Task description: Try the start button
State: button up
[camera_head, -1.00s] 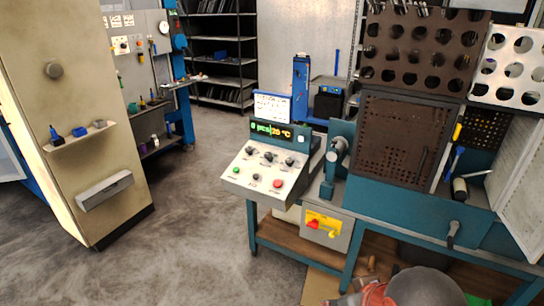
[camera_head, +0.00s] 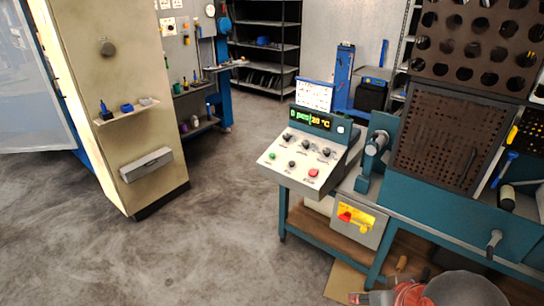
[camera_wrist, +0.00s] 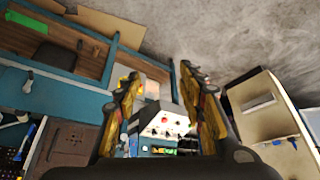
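The control console (camera_head: 315,150) stands at the left end of the teal bench. Its sloped pale panel carries a small green button (camera_head: 272,156) at the left, a red button (camera_head: 313,172) lower right, and several dark knobs. Its display (camera_head: 310,118) reads "0 pcs" and "20 °C". The labels under the controls are too small to read. In the wrist view my gripper (camera_wrist: 161,74) is open and empty, with its two fingers apart. The console (camera_wrist: 165,120) shows between them, upside down and some distance away.
A beige cabinet (camera_head: 110,80) stands at the left, with open grey floor (camera_head: 220,200) between it and the console. A vise-like machine part (camera_head: 373,150) and perforated dark panels (camera_head: 440,135) are right of the console. A yellow-and-red switch (camera_head: 355,217) sits below it.

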jog(key=shift+c, duration=1.1)
jog(key=c, duration=0.7)
grip_shut()
